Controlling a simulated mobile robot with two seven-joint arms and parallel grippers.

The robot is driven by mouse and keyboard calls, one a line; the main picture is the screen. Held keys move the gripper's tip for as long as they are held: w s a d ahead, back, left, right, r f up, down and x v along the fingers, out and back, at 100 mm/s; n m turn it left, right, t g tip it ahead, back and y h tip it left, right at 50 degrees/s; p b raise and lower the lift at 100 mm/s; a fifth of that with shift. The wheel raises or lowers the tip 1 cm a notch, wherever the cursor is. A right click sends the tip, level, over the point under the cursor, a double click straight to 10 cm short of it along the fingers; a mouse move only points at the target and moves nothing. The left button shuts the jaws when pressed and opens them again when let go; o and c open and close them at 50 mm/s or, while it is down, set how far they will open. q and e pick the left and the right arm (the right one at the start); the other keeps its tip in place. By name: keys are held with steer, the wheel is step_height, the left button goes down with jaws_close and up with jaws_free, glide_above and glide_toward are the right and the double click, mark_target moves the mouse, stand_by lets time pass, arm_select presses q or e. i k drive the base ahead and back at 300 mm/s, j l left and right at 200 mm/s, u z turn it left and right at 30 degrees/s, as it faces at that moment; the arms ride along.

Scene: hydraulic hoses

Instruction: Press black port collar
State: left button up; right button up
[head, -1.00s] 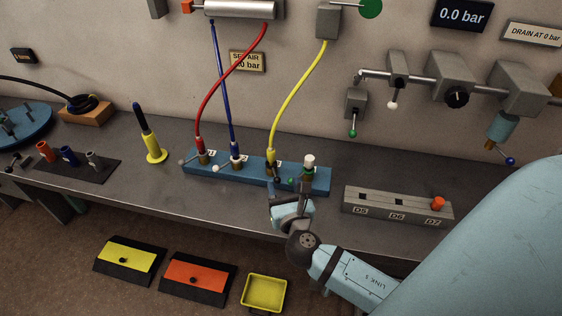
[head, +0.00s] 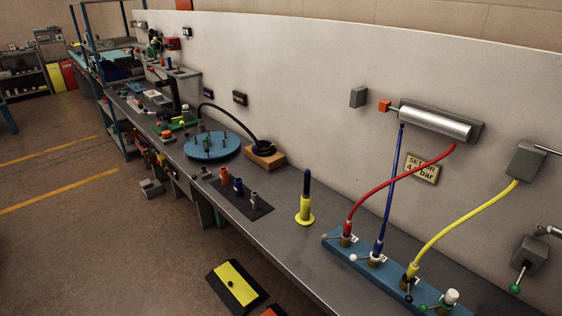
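A blue manifold (head: 335,247) at the lower right carries several ports. The red hose (head: 377,193), blue hose (head: 391,187) and yellow hose (head: 452,232) end at its ports. A black-tipped lever (head: 407,299) sits by the yellow hose's port. A white-capped fitting (head: 451,297) stands at the manifold's right end. I cannot tell which part is the black port collar. Neither of my grippers is in view.
A yellow stand with a dark blue handle (head: 305,205) stands left of the manifold. A dark mat (head: 252,209) holds red, blue and grey fittings. A round blue plate (head: 211,146) lies farther left. A black-and-yellow box (head: 236,285) sits below the bench. The floor at left is mostly clear.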

mark_target(409, 299)
steer(key=z, duration=1.05)
